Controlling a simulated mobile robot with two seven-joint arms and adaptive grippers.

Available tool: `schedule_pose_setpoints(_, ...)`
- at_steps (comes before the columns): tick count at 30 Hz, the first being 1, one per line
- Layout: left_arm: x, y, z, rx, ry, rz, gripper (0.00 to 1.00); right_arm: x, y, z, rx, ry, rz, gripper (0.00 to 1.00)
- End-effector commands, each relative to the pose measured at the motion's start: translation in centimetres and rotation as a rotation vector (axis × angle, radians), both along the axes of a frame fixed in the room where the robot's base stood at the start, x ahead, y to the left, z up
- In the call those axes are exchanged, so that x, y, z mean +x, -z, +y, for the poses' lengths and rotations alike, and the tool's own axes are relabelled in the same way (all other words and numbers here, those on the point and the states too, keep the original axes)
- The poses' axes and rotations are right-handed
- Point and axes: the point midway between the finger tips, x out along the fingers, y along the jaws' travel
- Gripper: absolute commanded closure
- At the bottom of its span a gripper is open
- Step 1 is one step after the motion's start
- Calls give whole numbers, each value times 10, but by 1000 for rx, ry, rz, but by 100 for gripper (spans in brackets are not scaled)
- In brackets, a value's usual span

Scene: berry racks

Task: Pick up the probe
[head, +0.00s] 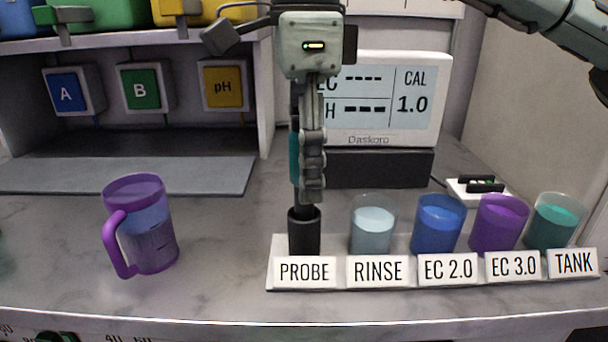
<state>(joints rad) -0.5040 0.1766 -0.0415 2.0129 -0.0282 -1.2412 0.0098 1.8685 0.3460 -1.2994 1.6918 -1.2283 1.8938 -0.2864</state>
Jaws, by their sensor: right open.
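The probe (294,158) stands upright in a black holder (304,235) behind the PROBE label. Only a teal strip of it and a dark part just above the holder show; my gripper hides the rest. My right gripper (311,188) points straight down at the probe, its fingers seen edge-on in front of the probe's upper body. It is open, its fingertips a little above the holder's rim. Whether the fingers touch the probe cannot be told. My left gripper is not in view.
Cups of rinse (372,228), blue (438,228), purple (498,226) and teal (553,226) liquid stand right of the holder on the labelled rack (340,284). A meter (398,125) stands behind. A purple jug (140,225) stands left, with clear counter between.

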Motion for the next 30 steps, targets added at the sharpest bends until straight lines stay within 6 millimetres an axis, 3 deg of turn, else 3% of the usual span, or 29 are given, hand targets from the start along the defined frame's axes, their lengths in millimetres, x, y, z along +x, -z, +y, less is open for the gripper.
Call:
schedule_pose_setpoints(7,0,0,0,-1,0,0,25,0,1,0,1,0,0,49)
schedule_pose_setpoints(19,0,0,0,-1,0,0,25,0,1,0,0,0,0,99)
schedule_pose_setpoints(26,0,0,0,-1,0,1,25,0,0,0,1,0,-1,100)
schedule_pose_setpoints(30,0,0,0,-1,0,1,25,0,-12,1,2,0,-3,100)
